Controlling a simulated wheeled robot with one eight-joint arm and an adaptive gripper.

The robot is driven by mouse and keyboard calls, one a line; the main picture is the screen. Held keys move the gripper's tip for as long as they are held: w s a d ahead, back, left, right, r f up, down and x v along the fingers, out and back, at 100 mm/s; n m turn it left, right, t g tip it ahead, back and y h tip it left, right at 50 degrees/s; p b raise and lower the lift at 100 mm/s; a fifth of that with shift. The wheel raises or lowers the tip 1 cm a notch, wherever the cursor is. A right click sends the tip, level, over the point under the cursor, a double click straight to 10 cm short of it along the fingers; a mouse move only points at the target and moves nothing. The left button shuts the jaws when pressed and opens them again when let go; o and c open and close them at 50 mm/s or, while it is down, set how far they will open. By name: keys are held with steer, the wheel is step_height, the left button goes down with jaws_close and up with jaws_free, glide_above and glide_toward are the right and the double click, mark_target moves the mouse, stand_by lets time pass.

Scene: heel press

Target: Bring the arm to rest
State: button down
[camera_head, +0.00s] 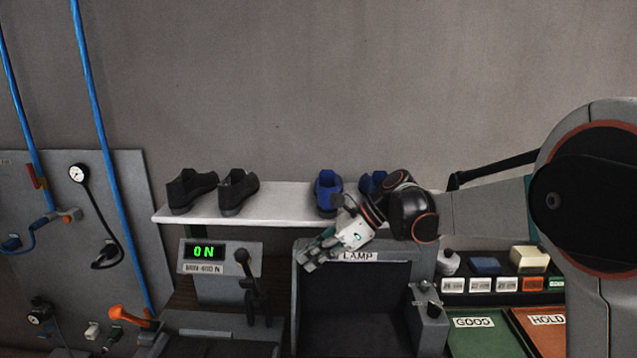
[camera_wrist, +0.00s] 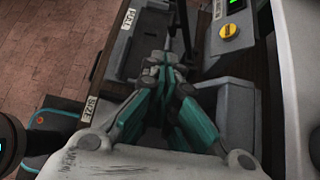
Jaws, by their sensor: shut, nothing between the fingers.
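My arm reaches in from the right in the head view, and my gripper (camera_head: 312,259) is in front of the shelf, at the upper left of the box labelled LAMP (camera_head: 362,257). It points down and to the left. In the wrist view my gripper (camera_wrist: 166,62) has its teal fingers together at the tips, with nothing between them. Below the fingertips lies a dark machine with labels PULL (camera_wrist: 128,19) and SIZE (camera_wrist: 91,109). I cannot tell how far the fingertips are from it.
A white shelf (camera_head: 270,205) holds black shoes (camera_head: 192,189) and blue shoes (camera_head: 328,190). A display (camera_head: 204,252) reads "0 N" beside a black lever (camera_head: 256,288). Trays marked GOOD (camera_head: 480,335) and HOLD (camera_head: 545,325) lie at the right. A gauge panel (camera_head: 85,240) stands left.

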steer(key=s+d+f+n+t+h+b, duration=0.2)
steer(key=s+d+f+n+t+h, duration=0.1)
steer(key=s+d+n, duration=0.6)
steer(key=s+d+f+n+t+h+b, duration=0.2)
steer(key=s+d+n+t+h, duration=0.3)
steer(key=s+d, duration=0.8)
steer(key=s+f+n+h, duration=0.1)
steer(key=s+n+h, duration=0.1)
steer(key=s+n, duration=0.2)
steer(key=shift+s+f, duration=0.15)
steer(key=shift+f, duration=0.05)
